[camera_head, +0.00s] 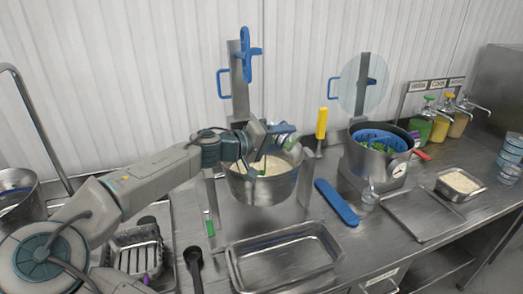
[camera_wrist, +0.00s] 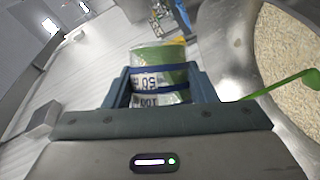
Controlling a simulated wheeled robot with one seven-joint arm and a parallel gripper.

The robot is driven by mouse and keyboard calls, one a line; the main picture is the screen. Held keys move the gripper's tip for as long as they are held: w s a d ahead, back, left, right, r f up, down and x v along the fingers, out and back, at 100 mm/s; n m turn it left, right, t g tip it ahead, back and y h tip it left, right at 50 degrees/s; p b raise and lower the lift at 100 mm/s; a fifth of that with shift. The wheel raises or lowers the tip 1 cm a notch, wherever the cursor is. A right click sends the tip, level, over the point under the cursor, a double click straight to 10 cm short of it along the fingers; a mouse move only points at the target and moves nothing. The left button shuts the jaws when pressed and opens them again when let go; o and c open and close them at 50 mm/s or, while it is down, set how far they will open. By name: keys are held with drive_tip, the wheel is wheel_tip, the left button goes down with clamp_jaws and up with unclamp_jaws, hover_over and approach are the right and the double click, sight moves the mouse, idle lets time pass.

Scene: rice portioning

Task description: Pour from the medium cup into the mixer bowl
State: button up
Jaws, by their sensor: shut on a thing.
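My gripper (camera_head: 277,134) is above the back rim of the mixer bowl. In the wrist view its fingers (camera_wrist: 160,88) are closed around a clear cup (camera_wrist: 158,98) with printed 50 and 100 marks, and something green shows inside or through it. The cup looks tipped over on its side. In the head view the cup (camera_head: 290,131) is small and partly hidden by the gripper. The metal mixer bowl (camera_head: 262,192) holds pale rice; it also shows at the right of the wrist view (camera_wrist: 222,45). I cannot see any stream leaving the cup.
A green utensil (camera_wrist: 285,83) reaches over the bowl. An empty metal tray (camera_head: 285,262) lies in front. Sauce bottles (camera_head: 440,122) stand at the far right.

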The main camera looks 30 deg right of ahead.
drive_tip(key=shift+r+n, duration=0.15)
drive_tip(key=shift+n, duration=0.15)
drive_tip(key=shift+w+a+r+n+h+p, duration=0.3)
drive_tip(key=shift+w+r+n+h+p, duration=0.15)
drive_tip(key=shift+w+n+p, duration=0.2)
idle(0.9)
drive_tip(key=shift+w+a+f+n+g+h+b, duration=0.1)
drive_tip(key=shift+w+f+n+g+h+b, duration=0.15)
drive_tip(key=shift+f+n+g+h+b, duration=0.35)
idle(0.7)
drive_tip(key=shift+w+r+n+p, duration=0.1)
drive_tip(key=shift+r+n+p, duration=0.1)
drive_tip(key=shift+n+p, duration=0.2)
drive_tip(key=shift+f, duration=0.1)
